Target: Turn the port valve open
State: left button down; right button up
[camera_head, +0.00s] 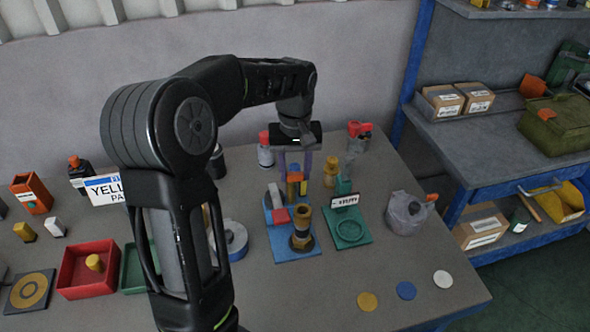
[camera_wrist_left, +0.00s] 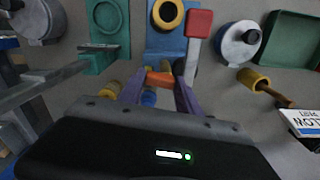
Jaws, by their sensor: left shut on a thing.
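My left gripper (camera_head: 294,178) reaches down over the blue fixture on the bench. Its two purple fingers, also in the left wrist view (camera_wrist_left: 160,92), are closed on a small orange piece (camera_wrist_left: 160,77), with a blue part (camera_wrist_left: 148,97) just below it. The blue base plate (camera_head: 296,250) carries an upright brass pipe (camera_head: 302,230), whose open ring end shows in the left wrist view (camera_wrist_left: 168,14). A grey lever with a red end (camera_wrist_left: 200,23) lies beside the pipe. I cannot tell whether the orange piece belongs to the valve. My right gripper is not in view.
A green fixture (camera_head: 350,234) with a small sign stands to the right, a grey container (camera_head: 408,212) beyond it. A round white-and-blue part (camera_head: 232,238), red tray (camera_head: 88,268) and orange box (camera_head: 32,194) are left. The front right holds only flat discs (camera_head: 406,290).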

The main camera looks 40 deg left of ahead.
aim_at(295, 173)
pick_arm(q)
jog(key=c, duration=0.8)
grip_release()
jog(key=shift+c, duration=0.2)
notch_tip(295, 173, up, 8)
jog(key=shift+f+b, duration=0.1)
jog(key=shift+b, duration=0.45)
